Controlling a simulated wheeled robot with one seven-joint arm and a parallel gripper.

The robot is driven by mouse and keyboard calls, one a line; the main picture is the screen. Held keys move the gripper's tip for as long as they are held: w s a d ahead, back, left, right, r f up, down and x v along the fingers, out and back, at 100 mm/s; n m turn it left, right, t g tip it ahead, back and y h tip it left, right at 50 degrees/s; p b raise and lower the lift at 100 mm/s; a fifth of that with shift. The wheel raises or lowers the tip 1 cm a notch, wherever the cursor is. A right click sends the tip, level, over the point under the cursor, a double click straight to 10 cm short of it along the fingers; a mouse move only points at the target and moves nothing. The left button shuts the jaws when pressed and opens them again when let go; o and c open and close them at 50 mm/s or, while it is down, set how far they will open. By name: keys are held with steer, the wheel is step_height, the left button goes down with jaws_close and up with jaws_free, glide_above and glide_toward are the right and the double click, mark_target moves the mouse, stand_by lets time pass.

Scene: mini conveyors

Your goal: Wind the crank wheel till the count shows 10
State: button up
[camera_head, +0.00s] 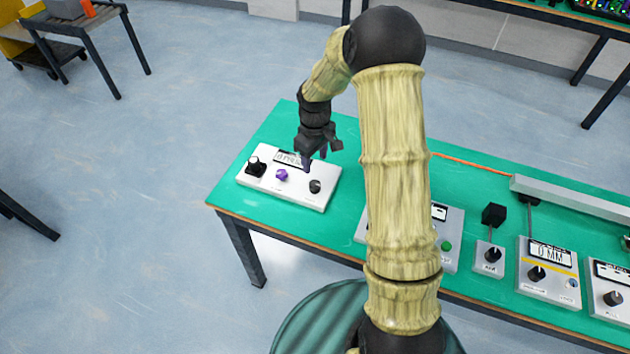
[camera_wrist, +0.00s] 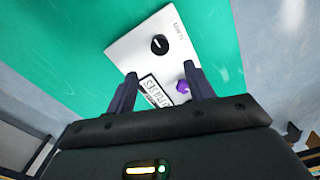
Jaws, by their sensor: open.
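A white control box (camera_head: 322,196) lies at the left end of the green table, with a display (camera_head: 290,158), a black knob (camera_head: 256,167), a purple knob (camera_head: 282,175) and a dark round knob (camera_head: 315,186). My gripper (camera_head: 315,158) is open and empty above the back of this box, close to the display. In the wrist view my gripper (camera_wrist: 158,88) has its fingers apart over the box (camera_wrist: 140,40). A black dial (camera_wrist: 159,44) with a white mark and the purple knob (camera_wrist: 182,87) show there. The display (camera_wrist: 156,88) is too small and angled to read. I cannot tell which control is the crank wheel.
Other boxes with dials (camera_head: 548,272) stand along the table to the right, one showing "0 MM". A grey rail (camera_head: 570,198) runs along the right rear. My arm hides the table's middle. Bare green table (camera_head: 240,200) surrounds the white box.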

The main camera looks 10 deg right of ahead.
mark_target(315, 184)
step_height(315, 184, down, 10)
steer(key=shift+f, duration=0.25)
steer(key=c, duration=1)
steer(key=shift+m, duration=0.4)
steer(key=m, duration=0.2)
steer(key=shift+m, duration=2.1)
